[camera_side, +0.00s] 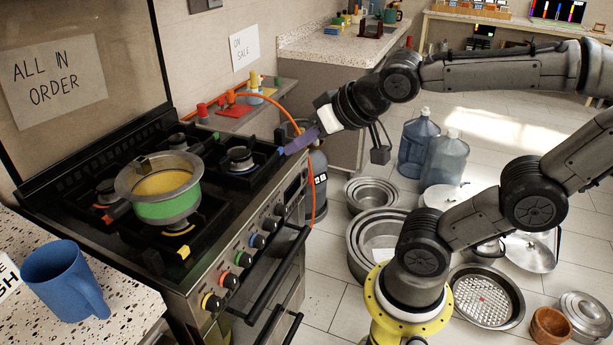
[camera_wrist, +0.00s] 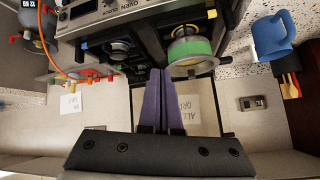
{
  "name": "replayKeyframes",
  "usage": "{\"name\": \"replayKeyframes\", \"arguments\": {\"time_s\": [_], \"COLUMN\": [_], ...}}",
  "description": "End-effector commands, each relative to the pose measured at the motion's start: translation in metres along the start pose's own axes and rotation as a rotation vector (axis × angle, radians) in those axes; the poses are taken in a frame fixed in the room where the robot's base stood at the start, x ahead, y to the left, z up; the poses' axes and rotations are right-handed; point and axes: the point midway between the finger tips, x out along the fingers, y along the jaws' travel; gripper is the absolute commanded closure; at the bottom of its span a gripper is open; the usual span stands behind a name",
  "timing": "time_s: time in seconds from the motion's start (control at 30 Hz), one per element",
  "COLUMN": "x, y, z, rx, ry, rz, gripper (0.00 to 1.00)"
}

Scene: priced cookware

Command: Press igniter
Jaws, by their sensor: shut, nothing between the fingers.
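The black and steel stove (camera_side: 222,262) stands at the left in the side view, with a row of coloured and dark knobs (camera_side: 242,259) along its front panel. I cannot tell which part is the igniter. A steel pot (camera_side: 140,186) with a green band and yellow contents sits on a burner; it also shows in the wrist view (camera_wrist: 190,47). My gripper (camera_side: 285,150) is at the stove's right edge, apart from the knobs. Its purple fingers (camera_wrist: 160,72) are together and empty. In the upside-down wrist view they overlap the stove top, beside the pot.
An orange hose (camera_side: 297,118) runs from a red item behind the stove to a grey gas cylinder (camera_side: 318,170) on its right. A blue mug (camera_side: 62,282) stands on the speckled counter at front left. Pans (camera_side: 372,236) and blue water jugs (camera_side: 417,140) crowd the floor.

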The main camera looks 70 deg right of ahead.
Motion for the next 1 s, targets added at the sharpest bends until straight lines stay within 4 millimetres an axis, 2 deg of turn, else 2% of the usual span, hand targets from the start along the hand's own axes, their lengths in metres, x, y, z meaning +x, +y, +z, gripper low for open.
{"name": "replayKeyframes", "arguments": {"time_s": [0.03,0.1,0.2,0.33,0.47,0.57,0.73,0.9,1.0], "x": [0.015,0.036,0.065,0.104,0.141,0.167,0.202,0.217,0.217], "y": [0.006,0.017,0.038,0.073,0.117,0.155,0.226,0.287,0.308], "z": [-0.018,-0.041,-0.065,-0.083,-0.086,-0.077,-0.04,0.015,0.039], "rx": [0.065,0.151,0.26,0.385,0.504,0.595,0.74,0.854,0.91], "ry": [0.035,0.088,0.14,0.178,0.187,0.179,0.135,0.06,0.033], "rz": [0.027,0.055,0.088,0.122,0.155,0.182,0.245,0.336,0.375], "gripper": [1.0,1.0,1.0,1.0,1.0,1.0,1.0,1.0,1.0]}}
